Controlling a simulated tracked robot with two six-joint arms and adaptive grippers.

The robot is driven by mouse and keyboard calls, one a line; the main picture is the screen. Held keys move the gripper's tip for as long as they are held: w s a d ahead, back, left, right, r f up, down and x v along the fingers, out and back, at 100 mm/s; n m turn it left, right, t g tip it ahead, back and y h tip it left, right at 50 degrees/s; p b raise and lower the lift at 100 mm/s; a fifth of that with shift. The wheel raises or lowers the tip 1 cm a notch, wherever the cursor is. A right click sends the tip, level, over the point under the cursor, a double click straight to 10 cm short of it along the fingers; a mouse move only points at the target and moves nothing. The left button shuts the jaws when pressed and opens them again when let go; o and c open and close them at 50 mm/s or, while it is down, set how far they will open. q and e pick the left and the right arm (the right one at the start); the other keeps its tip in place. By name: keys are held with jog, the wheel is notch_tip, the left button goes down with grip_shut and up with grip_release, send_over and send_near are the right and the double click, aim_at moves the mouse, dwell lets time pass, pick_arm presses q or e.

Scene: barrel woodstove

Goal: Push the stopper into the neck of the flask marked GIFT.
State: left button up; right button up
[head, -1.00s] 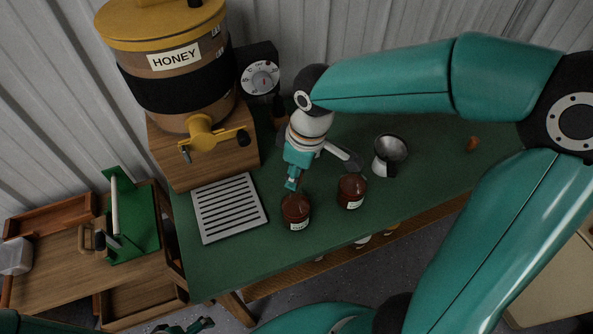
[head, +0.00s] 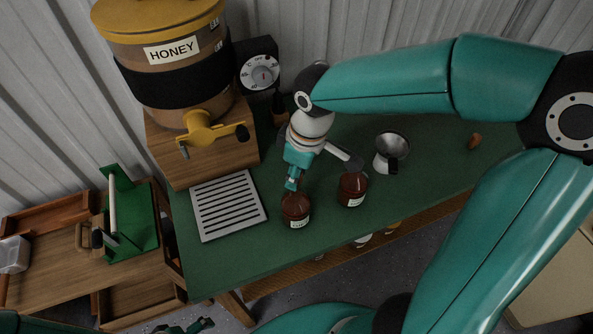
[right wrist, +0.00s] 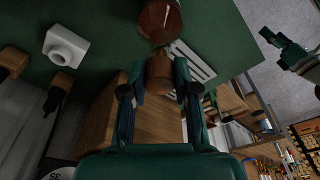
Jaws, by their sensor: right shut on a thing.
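Two brown flasks with white labels stand on the green table. The left flask (head: 296,212) is under my right gripper (head: 291,183); the right flask (head: 353,190) stands beside it. The label writing is too small to read, so I cannot tell which is marked GIFT. In the right wrist view, my right gripper (right wrist: 158,82) is shut on a brown stopper (right wrist: 160,70), with a flask (right wrist: 160,20) just beyond it. I cannot tell whether the stopper is in the neck. My left gripper (head: 204,323) shows small at the bottom edge; its jaw opening is unclear.
A slatted drip tray (head: 229,206) lies left of the flasks, below the honey tank's yellow tap (head: 208,132). A small brown piece (head: 474,142) lies farther right. The table's front is clear.

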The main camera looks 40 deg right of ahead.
jog(key=shift+f+b, duration=0.8)
jog(key=shift+f, duration=0.2)
jog(key=o, duration=1)
jog(key=shift+c, duration=0.2)
jog(key=shift+r, duration=0.1)
notch_tip(320, 180, up, 12)
jog(key=s, duration=0.1)
jog(key=shift+s+d, duration=0.25)
jog(key=shift+d, duration=0.2)
